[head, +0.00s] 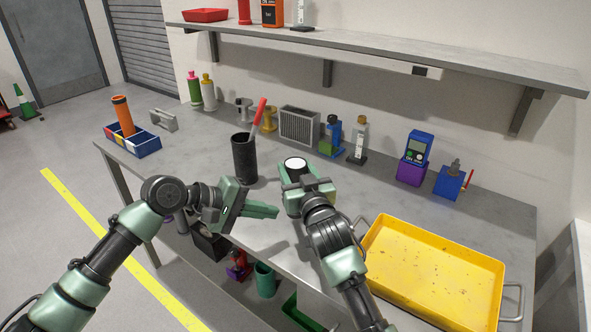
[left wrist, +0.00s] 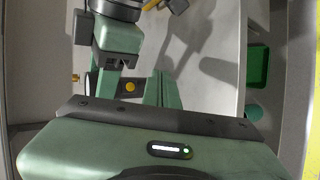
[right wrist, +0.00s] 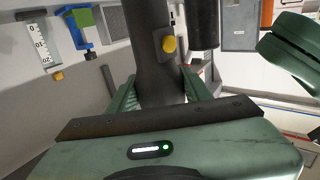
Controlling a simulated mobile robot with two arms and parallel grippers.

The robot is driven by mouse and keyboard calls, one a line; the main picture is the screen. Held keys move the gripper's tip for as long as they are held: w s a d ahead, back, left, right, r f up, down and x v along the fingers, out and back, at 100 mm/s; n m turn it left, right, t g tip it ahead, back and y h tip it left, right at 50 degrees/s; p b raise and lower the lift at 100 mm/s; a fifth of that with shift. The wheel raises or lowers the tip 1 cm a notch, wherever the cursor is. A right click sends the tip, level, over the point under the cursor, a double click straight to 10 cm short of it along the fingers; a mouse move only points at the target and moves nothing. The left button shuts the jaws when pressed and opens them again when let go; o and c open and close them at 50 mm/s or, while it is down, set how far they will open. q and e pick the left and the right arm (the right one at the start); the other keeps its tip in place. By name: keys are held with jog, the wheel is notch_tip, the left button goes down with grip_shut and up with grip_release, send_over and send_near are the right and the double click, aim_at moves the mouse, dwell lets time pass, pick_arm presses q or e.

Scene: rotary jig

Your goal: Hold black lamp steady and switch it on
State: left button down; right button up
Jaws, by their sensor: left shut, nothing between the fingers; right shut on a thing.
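The black lamp (head: 294,163) stands upright on the bench with its round white face up in the head view. My right gripper (head: 308,187) is shut on it, near its upper end. In the right wrist view the dark lamp body (right wrist: 155,62) runs between the fingers, and a round yellow button (right wrist: 168,44) sits on its side. My left gripper (head: 277,212) is shut and empty. Its tips point right, a little left of and nearer than the lamp, apart from it in the head view. The lamp's lower part is hidden behind my right gripper in the head view.
A yellow tray (head: 432,268) lies at the front right. A black cup (head: 244,160) with a red-handled tool stands left of the lamp. A grey ribbed box (head: 300,125), a blue device (head: 333,137) and a purple-blue box (head: 414,160) stand along the wall.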

pick_arm(q)
jog(key=shift+w+d, duration=0.45)
jog(key=shift+w, duration=0.35)
jog(key=shift+w+d, duration=0.4)
jog(key=shift+w, duration=0.4)
jog(key=shift+w+d, duration=0.45)
jog(key=shift+w, duration=0.35)
jog(key=shift+w+d, duration=0.2)
jog(key=shift+w, duration=0.2)
jog(key=shift+w, duration=0.15)
dwell(0.5)
jog(key=shift+s+a, duration=0.25)
jog(key=shift+s, duration=0.35)
jog(key=s+a, duration=0.3)
jog(key=s, duration=0.2)
jog(key=shift+s, duration=0.15)
dwell(0.5)
